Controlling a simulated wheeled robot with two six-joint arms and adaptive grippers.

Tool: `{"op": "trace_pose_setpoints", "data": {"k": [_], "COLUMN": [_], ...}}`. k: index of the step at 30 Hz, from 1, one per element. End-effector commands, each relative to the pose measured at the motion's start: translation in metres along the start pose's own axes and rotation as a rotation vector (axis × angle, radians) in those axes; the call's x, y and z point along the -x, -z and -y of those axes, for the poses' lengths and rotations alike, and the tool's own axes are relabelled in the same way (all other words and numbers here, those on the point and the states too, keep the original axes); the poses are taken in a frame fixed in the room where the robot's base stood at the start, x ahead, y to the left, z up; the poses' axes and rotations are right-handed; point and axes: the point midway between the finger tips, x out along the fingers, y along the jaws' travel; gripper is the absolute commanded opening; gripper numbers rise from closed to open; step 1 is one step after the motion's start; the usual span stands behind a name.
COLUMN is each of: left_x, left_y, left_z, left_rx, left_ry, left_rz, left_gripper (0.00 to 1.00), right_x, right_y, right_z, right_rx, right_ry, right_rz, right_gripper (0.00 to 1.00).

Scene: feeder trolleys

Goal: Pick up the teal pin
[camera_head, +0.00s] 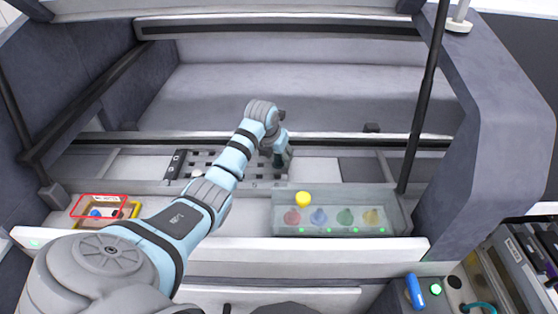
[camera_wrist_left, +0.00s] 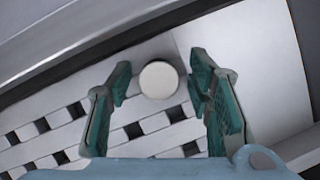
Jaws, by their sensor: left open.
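A pale round disc (camera_wrist_left: 159,80), like the top of an upright pin, shows between and slightly beyond the fingertips, with gaps on both sides. Its side is hidden from above, so I cannot tell whether it is teal. In the head view the spot below the gripper is hidden by the fingers. My right gripper is not in view.
A clear tray (camera_head: 335,190) with red, blue, green and yellow spots and a yellow ball (camera_head: 303,198) stands front right. A yellow bin (camera_head: 134,211) with a red frame (camera_head: 76,207) is at left. A dark bar (camera_head: 320,138) runs behind the plate; a black strut (camera_head: 425,95) rises right.

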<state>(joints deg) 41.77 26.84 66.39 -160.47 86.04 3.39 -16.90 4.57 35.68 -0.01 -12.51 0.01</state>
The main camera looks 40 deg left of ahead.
Motion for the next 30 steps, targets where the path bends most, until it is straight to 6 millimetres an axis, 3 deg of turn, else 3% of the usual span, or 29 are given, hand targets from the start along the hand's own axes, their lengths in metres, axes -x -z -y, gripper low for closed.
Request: {"op": "trace_pose_setpoints", "data": {"k": [4,13,23,26,30], "left_x": [0.001,0.001,0.004,0.013,0.040], "left_y": [0.000,0.000,-0.002,-0.006,-0.019], "left_z": [0.000,0.000,0.000,0.000,0.000], "left_rx": [0.000,0.000,0.000,0.001,0.001], "left_ry": [0.000,0.000,0.000,0.000,0.000], "left_rz": [0.001,0.000,0.001,0.002,0.005], "left_gripper": [0.47,0.00,0.00,0.00,0.00], "right_x": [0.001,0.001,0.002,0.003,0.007], "right_y": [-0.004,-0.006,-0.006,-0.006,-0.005], "right_z": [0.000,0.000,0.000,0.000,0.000], "right_rx": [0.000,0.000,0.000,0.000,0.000], "right_ry": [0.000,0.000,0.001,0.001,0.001], "right_rz": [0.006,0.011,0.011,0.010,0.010], "right_gripper": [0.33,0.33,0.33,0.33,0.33]}}
